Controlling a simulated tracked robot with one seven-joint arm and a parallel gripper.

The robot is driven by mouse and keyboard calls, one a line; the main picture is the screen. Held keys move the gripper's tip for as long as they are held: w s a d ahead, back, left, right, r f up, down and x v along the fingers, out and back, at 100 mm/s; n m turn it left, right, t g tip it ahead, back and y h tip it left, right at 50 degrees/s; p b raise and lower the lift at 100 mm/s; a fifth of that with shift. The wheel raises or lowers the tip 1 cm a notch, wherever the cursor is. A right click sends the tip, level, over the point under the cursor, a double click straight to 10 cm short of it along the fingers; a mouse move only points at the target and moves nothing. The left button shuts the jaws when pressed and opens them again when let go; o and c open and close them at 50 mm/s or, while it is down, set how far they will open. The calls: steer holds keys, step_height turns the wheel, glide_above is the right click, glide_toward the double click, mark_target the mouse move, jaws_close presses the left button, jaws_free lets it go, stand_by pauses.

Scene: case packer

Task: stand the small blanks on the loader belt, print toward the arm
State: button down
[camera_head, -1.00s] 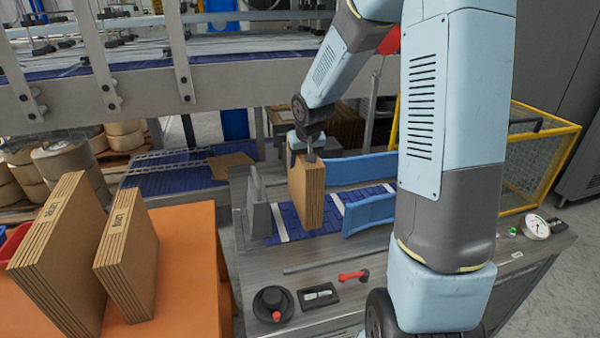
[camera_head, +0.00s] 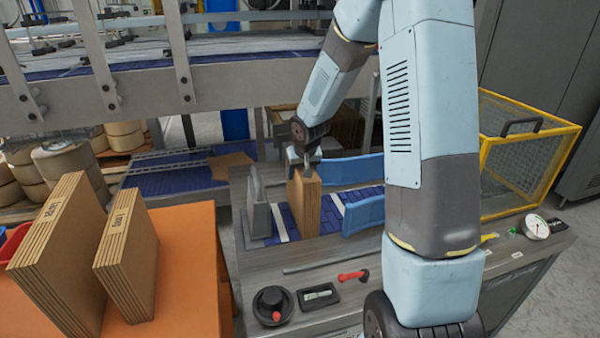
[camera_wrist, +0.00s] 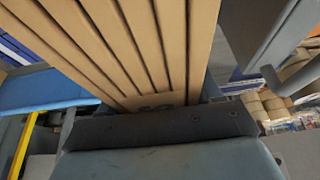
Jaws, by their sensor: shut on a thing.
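My gripper (camera_head: 304,160) is shut on the top of a small bundle of brown blanks (camera_head: 304,205). The bundle stands upright at the blue loader belt (camera_head: 330,215), next to a grey upright plate (camera_head: 258,205); I cannot tell if its bottom edge touches the belt. In the wrist view the held blanks (camera_wrist: 135,45) run up from my gripper as several layers, with a bit of print showing near the jaw. Two more bundles stand on the orange table, a smaller one (camera_head: 128,255) and a larger one (camera_head: 62,250), both with print on them.
Blue guide rails (camera_head: 350,170) flank the belt on the right. A red-handled tool (camera_head: 352,276), a black knob (camera_head: 272,305) and a gauge (camera_head: 535,226) sit on the grey bench. A yellow mesh guard (camera_head: 520,160) stands at right. The orange table (camera_head: 190,250) has bare room.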

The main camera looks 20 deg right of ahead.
steer(key=shift+c, duration=1)
jaws_free()
steer(key=v, duration=1.2)
steer(key=shift+s+r, duration=0.15)
steer(key=s+r, duration=0.4)
steer(key=s, duration=0.5)
steer(key=s+d+r, duration=0.1)
steer(key=s+r, duration=0.4)
steer(key=s, duration=0.5)
steer(key=s+r+t, duration=0.1)
steer(key=s+r, duration=0.3)
steer(key=s, duration=0.6)
steer(key=shift+s+d+r, duration=0.15)
steer(key=shift+s+r, duration=0.1)
steer(key=shift+r, duration=0.15)
